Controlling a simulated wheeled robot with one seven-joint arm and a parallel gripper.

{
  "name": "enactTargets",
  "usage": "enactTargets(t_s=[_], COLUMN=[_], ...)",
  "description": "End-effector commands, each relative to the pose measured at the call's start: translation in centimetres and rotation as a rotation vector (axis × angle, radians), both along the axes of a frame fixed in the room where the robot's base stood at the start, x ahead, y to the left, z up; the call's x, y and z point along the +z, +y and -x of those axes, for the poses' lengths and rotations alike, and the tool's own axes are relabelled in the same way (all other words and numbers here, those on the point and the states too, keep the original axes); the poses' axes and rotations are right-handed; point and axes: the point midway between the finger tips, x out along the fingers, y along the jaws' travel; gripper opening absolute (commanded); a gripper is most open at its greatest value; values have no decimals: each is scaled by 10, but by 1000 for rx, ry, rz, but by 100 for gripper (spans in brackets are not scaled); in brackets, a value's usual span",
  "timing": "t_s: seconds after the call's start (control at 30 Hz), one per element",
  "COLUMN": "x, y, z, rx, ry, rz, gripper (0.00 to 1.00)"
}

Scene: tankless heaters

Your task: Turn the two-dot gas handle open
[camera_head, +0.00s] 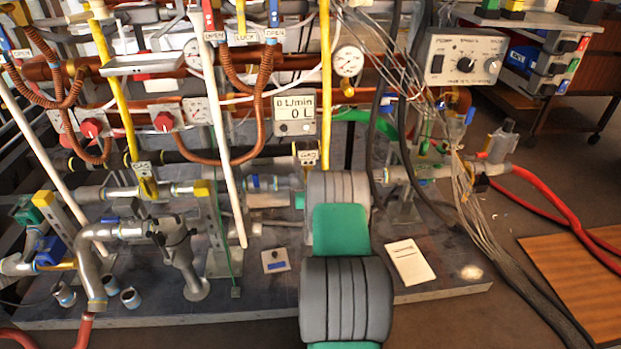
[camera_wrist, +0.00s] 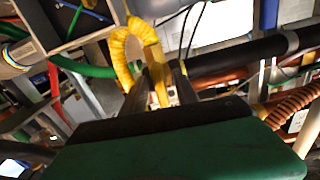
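In the head view, a yellow gas pipe (camera_head: 326,90) drops to a small tagged yellow handle (camera_head: 308,157), just beyond my arm. The marks on its tag are too small for me to count. Another yellow handle with a pale tag (camera_head: 144,180) is farther left. In the wrist view, my gripper (camera_wrist: 162,72) has its two fingers apart, with a narrow yellow handle (camera_wrist: 159,85) between them. I cannot tell whether either finger touches it. A ribbed yellow hose (camera_wrist: 125,45) curves beside the left finger. My arm hides the gripper in the head view.
A flow meter (camera_head: 296,115) and a round gauge (camera_head: 348,61) are close by. Loose cables (camera_head: 470,215) hang at the right. White pipes (camera_head: 222,150) slant down at the left. A black pipe (camera_wrist: 240,62) crosses right of the fingers in the wrist view.

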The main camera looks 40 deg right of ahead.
Motion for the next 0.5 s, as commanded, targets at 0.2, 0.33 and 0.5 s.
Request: enactTargets(t_s=[0.2, 0.33, 0.5], x=[3, 2, 0], y=[14, 29, 41], z=[23, 46, 64], rx=[-2, -4, -2], ry=[1, 0, -1], rz=[-2, -2, 0], gripper=[35, 35, 35])
